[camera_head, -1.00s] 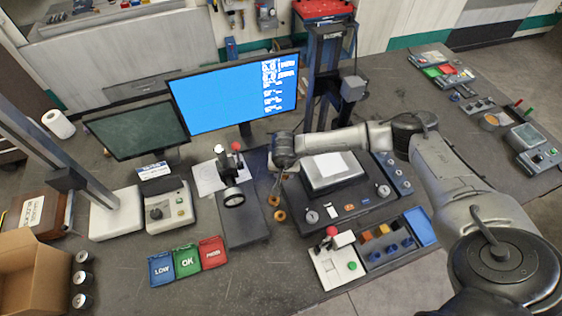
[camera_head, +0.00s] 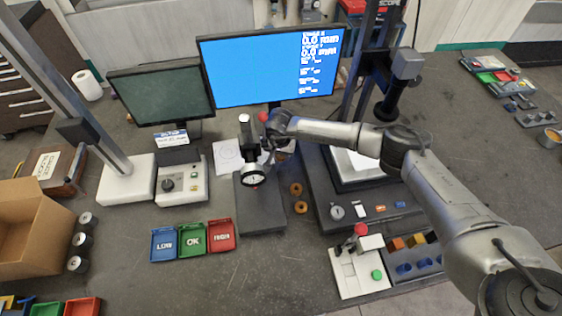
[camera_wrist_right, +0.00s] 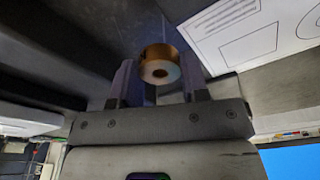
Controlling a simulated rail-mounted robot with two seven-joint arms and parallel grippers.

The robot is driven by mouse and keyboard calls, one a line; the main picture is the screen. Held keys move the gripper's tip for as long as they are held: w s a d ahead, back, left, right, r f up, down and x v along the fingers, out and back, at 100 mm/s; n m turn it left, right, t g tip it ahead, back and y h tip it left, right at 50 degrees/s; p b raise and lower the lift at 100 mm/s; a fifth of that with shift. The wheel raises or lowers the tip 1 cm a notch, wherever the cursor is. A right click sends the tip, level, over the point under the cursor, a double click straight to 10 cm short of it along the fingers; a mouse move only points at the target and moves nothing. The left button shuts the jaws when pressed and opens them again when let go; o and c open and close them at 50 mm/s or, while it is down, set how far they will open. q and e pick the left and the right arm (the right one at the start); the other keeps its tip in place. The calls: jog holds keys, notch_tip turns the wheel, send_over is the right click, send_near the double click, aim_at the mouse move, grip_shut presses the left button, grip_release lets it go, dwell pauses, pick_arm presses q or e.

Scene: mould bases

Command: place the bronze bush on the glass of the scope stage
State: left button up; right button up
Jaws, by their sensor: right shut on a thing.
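The bronze bush (camera_wrist_right: 159,66) shows in the right wrist view, a short ring with a central hole, held between the two fingers of my right gripper (camera_wrist_right: 157,78). In the head view my right arm's wrist end (camera_head: 278,126) is behind the dial gauge stand, left of the scope stage; its fingertips and the held bush are hard to make out there. The scope stage (camera_head: 372,207) is a dark block with a pale glass (camera_head: 358,163) on top, partly hidden by my right arm. My left gripper is not in view.
Two bronze rings (camera_head: 296,189) lie on the table between the dial gauge stand (camera_head: 260,212) and the scope stage. A dark scope head (camera_head: 392,95) hangs over the stage. LOW, OK and HIGH trays (camera_head: 192,240) are at front left. A blue-screened monitor (camera_head: 250,75) stands behind.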

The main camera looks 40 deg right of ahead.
aim_at(281, 163)
notch_tip(281, 163, down, 4)
jog(key=shift+b, duration=1.1)
jog(key=shift+f, duration=0.15)
jog(key=o, duration=1)
jog(key=shift+o, duration=0.2)
